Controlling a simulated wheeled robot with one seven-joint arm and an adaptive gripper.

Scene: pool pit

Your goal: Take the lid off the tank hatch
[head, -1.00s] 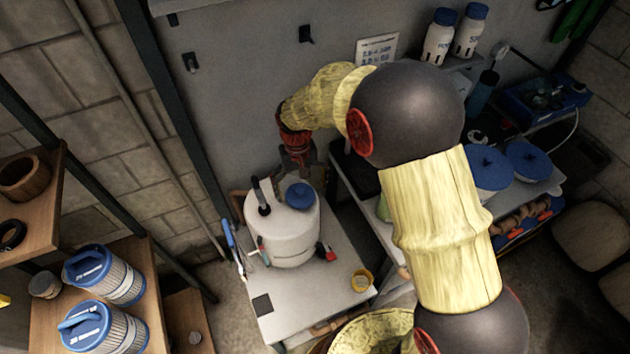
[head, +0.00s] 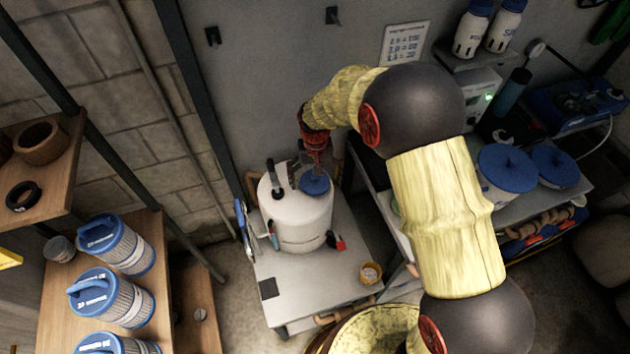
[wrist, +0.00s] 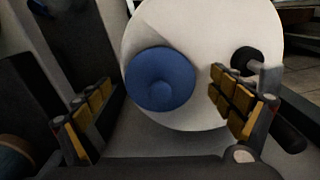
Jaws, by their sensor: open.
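The white tank (head: 300,222) stands upright on a small grey table. Its round blue lid (head: 314,184) sits on the top, on the right side; the lid and its central knob also show in the wrist view (wrist: 160,80). My gripper (head: 316,160) is just above and behind the lid. In the wrist view my gripper (wrist: 160,112) is open, one padded finger on each side of the lid, with nothing between them held. I cannot tell the exact height of the fingers above the lid. A dark handle (head: 278,180) rises from the tank top left of the lid.
Shelves with filter cartridges (head: 110,297) stand at left. A bench with blue-lidded tubs (head: 505,168) is at right; the wall is behind.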

